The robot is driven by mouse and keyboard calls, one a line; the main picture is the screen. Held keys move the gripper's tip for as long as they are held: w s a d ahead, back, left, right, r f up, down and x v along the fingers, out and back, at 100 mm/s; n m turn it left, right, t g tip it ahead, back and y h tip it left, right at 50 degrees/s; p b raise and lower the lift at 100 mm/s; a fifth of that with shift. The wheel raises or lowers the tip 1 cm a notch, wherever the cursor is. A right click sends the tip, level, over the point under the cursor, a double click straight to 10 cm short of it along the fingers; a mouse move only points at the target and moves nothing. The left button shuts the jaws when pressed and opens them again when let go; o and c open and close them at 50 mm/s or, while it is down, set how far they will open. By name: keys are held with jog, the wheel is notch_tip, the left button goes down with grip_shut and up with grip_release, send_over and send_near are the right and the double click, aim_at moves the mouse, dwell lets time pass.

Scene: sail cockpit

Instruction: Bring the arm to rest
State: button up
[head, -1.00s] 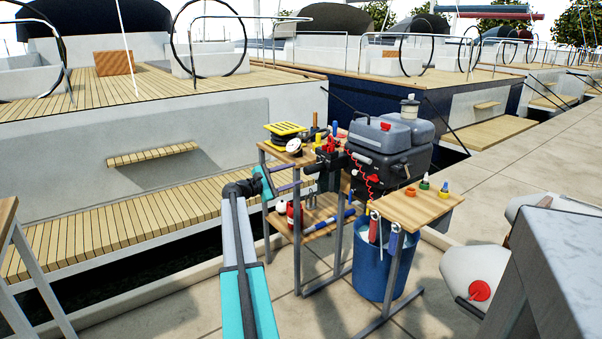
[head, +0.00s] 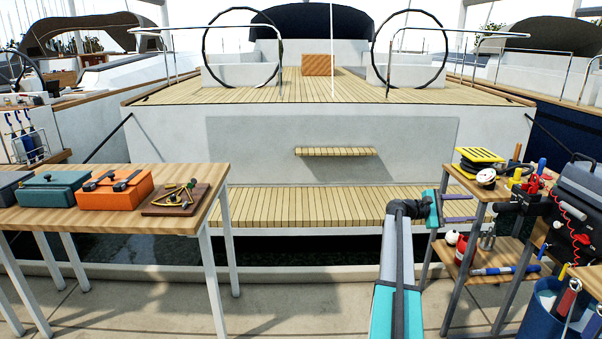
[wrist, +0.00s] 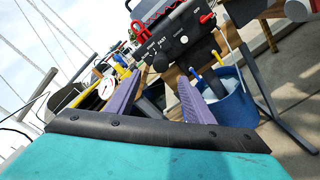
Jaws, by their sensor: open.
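My gripper (head: 459,208) is at the end of my raised teal and grey arm, in the right half of the head view. Its two purple fingers point right, apart from each other, with nothing between them. They are in front of the boat's stern step and left of the wooden stand with tools. In the wrist view my gripper (wrist: 160,97) shows both purple fingers spread and empty, with the dark grill-like box (wrist: 168,35) and a blue bucket (wrist: 232,105) beyond them.
A wooden table (head: 215,184) at left carries an orange toolbox (head: 115,189), a teal toolbox (head: 50,189) and a small board with brass parts (head: 176,198). The tool stand (head: 485,187) is close on the right. Paved floor (head: 290,305) lies open between them.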

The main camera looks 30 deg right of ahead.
jog(key=w+a+f+n+t+h+p, duration=0.1)
jog(key=w+a+f+n+t+p, duration=0.1)
jog(key=w+a+f, duration=0.45)
jog(key=w+a+f+n+t+p, duration=0.2)
jog(key=w+a+f+p, duration=0.1)
jog(key=w+a, duration=0.55)
jog(key=w+a+f+n+t+y+p, duration=0.1)
jog(key=w+a+f+n+t+p, duration=0.15)
jog(key=a+f, duration=0.75)
jog(key=w+a+f+n+t+y+p, duration=0.1)
jog(key=w+a+f+y+p, duration=0.15)
jog(key=a+f, duration=0.7)
jog(key=s+a+f+y+p, duration=0.1)
jog(key=s+a+f, duration=0.3)
jog(key=a, duration=0.4)
jog(key=s+a+f+y+p, duration=0.1)
jog(key=s+a+f+y, duration=0.2)
jog(key=a, duration=0.5)
jog(key=s+a+f+p, duration=0.2)
jog(key=s+a+f, duration=0.25)
jog(key=a, duration=0.45)
jog(key=s+a+f+m+g+y+p, duration=0.1)
jog(key=s+a+m+y, duration=0.7)
jog(key=s+a, duration=1.3)
jog(key=shift+a+f+m+g+p, duration=0.3)
jog(key=shift+a+f+m+g, duration=0.25)
jog(key=shift+a+f+g, duration=0.4)
